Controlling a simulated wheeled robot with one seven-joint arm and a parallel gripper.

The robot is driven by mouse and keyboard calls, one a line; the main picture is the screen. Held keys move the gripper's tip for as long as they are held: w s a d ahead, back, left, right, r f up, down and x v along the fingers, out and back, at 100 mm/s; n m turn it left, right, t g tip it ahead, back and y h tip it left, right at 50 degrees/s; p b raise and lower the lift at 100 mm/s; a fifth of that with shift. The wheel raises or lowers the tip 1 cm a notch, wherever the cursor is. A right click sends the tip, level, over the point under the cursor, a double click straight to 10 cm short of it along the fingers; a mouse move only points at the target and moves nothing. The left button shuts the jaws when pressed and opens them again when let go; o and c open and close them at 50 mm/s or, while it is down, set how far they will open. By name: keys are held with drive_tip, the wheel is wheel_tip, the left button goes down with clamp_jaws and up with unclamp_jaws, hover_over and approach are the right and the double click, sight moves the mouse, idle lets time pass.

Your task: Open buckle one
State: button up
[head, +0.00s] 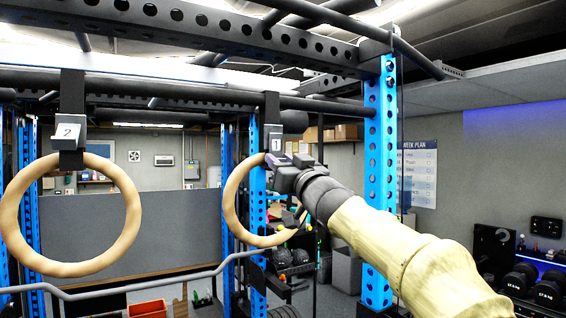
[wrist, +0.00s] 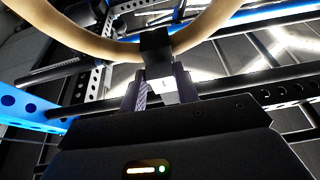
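Buckle one (head: 275,142) is a dark buckle with a white tag marked 1, on a black strap hanging from a dark bar. A wooden ring (head: 232,205) hangs below it, partly hidden by my arm. My gripper (head: 277,163) is raised to the buckle's lower right. In the wrist view, my gripper's fingers (wrist: 160,98) stand apart, with the white part of the buckle (wrist: 163,84) in front of and between them. The dark strap part and the ring (wrist: 92,40) show just beyond. I cannot tell whether the fingers touch the buckle.
A second buckle marked 2 (head: 68,132) holds another wooden ring (head: 130,235) at the left. Dark bars cross overhead. Dumbbells (head: 545,288) sit at the far right.

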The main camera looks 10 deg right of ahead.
drive_tip(key=shift+c, duration=1.2)
